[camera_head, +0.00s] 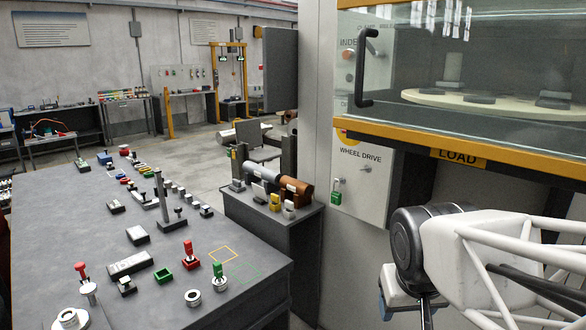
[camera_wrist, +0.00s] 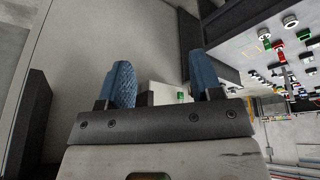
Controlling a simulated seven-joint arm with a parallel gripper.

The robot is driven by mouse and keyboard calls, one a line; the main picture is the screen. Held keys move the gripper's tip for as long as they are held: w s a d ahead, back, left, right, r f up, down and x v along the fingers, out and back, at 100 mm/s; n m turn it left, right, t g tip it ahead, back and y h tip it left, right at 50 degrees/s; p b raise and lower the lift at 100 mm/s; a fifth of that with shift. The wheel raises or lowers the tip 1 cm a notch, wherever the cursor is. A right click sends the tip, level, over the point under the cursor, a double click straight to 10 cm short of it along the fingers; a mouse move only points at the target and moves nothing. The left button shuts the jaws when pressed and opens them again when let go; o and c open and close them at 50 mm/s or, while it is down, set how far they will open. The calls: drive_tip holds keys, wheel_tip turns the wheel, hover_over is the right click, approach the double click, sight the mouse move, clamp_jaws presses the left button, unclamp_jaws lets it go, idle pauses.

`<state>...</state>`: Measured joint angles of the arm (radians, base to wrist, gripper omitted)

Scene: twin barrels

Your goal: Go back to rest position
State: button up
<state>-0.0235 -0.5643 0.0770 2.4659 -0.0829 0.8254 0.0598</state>
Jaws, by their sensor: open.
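My gripper (camera_wrist: 163,85) shows in the wrist view with its two blue fingers apart and nothing held between them. In the head view my arm is at the lower right, in front of the machine below the LOAD ledge. A bit of a blue finger (camera_head: 385,308) shows there under the wrist, and the rest of the gripper is hidden by the arm or cut off by the frame. The gripper is well to the right of the dark worktable (camera_head: 75,225) and apart from it.
The machine has a window with a black handle (camera_head: 363,70) and a yellow-edged ledge (camera_head: 460,153) close above my arm. A small stand with a brown and silver cylinder (camera_head: 290,187) is left of it. Red (camera_head: 188,250) and green (camera_head: 218,272) handled pieces stand on the worktable.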

drive_tip(key=s+f+g, duration=0.1)
drive_tip(key=s+f, duration=0.1)
drive_tip(key=s, duration=0.4)
drive_tip(key=shift+f+y, duration=0.15)
drive_tip(key=shift+y, duration=0.15)
drive_tip(key=shift+d, duration=0.1)
idle(1.3)
